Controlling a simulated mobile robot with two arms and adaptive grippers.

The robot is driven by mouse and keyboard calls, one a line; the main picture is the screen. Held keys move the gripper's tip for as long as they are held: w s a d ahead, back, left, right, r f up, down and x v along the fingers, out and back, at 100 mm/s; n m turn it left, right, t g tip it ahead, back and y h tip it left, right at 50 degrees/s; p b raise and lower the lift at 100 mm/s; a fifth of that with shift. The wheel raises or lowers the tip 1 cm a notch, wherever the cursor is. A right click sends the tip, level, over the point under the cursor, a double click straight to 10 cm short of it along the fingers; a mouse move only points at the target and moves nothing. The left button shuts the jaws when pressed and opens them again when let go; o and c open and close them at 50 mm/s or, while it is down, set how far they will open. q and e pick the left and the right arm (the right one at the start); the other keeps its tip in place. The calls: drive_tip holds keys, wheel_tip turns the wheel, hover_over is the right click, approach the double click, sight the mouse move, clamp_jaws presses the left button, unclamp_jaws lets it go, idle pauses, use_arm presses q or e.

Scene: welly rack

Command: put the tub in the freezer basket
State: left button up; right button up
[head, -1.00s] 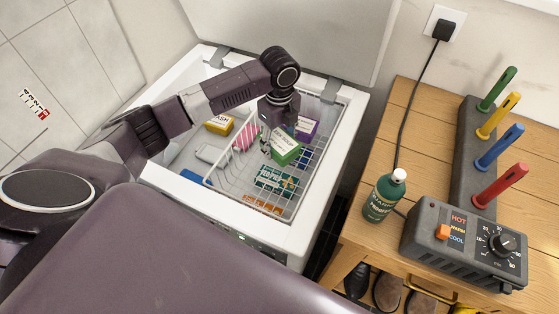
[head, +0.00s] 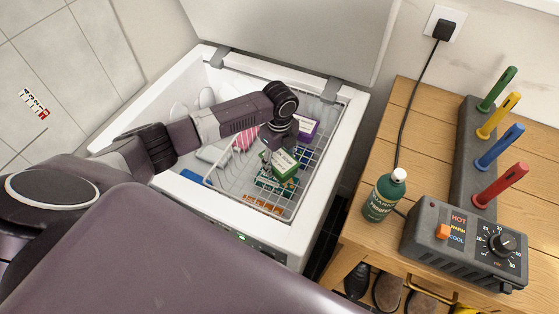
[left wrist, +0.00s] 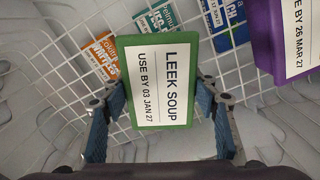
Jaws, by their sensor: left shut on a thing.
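The green tub (head: 285,164), labelled LEEK SOUP with use-by 03 JAN 27 in the left wrist view (left wrist: 164,80), is between the fingers of my left gripper (head: 279,151). The gripper is shut on it from two opposite sides. The tub is within the outline of the white wire freezer basket (head: 235,195), whose mesh also shows behind it in the left wrist view (left wrist: 50,62). I cannot tell whether the tub touches the basket floor. My right gripper is out of view.
A purple tub (head: 306,127) stands close beside the green one, at right in the left wrist view (left wrist: 285,45). Flat orange (head: 263,204) and teal packets lie under the mesh. The freezer's white rim (head: 335,165) surrounds the basket. A green bottle (head: 384,196) stands on the wooden bench.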

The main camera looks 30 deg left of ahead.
sight(280, 159)
use_arm(q)
drive_tip(key=o, duration=1.5)
drive_tip(key=shift+f, duration=0.15)
drive_tip(key=shift+o, duration=0.2)
wheel_tip(280, 159, up, 12)
drive_tip(key=shift+r, duration=0.2)
